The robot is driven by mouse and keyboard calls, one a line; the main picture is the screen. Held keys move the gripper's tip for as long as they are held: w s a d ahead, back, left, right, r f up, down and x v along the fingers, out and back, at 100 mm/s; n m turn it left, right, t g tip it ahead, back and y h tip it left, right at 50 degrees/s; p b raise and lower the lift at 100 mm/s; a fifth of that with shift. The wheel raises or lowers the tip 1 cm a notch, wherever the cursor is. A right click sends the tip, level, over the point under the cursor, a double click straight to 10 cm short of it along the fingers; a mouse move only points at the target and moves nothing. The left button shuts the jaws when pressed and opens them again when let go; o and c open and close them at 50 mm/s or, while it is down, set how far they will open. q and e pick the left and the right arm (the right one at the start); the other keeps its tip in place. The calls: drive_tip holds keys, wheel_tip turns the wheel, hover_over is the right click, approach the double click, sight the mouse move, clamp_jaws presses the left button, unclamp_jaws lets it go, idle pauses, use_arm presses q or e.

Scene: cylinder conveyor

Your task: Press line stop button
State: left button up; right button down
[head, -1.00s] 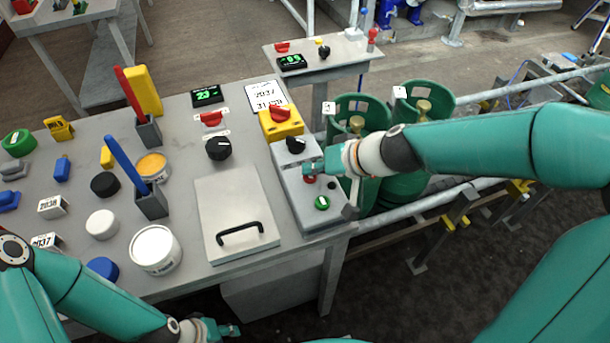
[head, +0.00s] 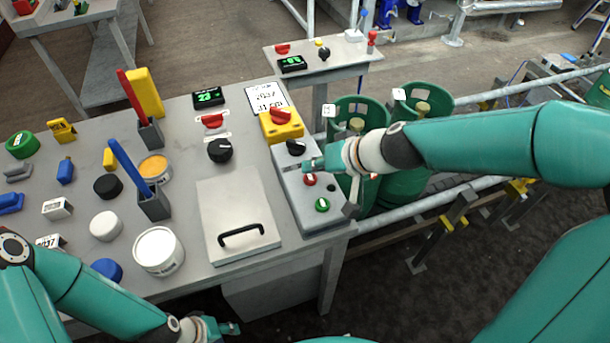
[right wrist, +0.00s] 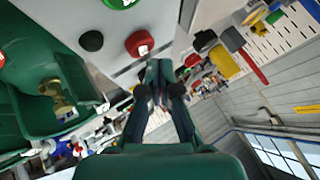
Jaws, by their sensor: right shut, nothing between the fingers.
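The control box (head: 287,184) is a grey panel at the right edge of the table. It carries a red button (head: 310,180), a green button (head: 322,204) and a black knob (head: 296,147). My right gripper (head: 310,166) is shut and empty, just above the red button in the head view. In the right wrist view the red button (right wrist: 139,43) is beside the shut fingertips (right wrist: 160,68), with the green button at the top edge. I cannot tell whether the fingers touch the panel. My left gripper (head: 232,329) is low in front of the table, its fingers too small to read.
A yellow box with a red switch (head: 282,123) stands behind the panel. Green gas cylinders (head: 404,187) stand on the conveyor to the right. A grey lid with a black handle (head: 237,215) lies left of the panel. Tubs and blocks cover the table's left side.

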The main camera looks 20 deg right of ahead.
sight(313, 178)
wheel_tip(313, 178, up, 5)
drive_tip(key=p, duration=0.4)
drive_tip(key=shift+p, duration=0.3)
idle(0.6)
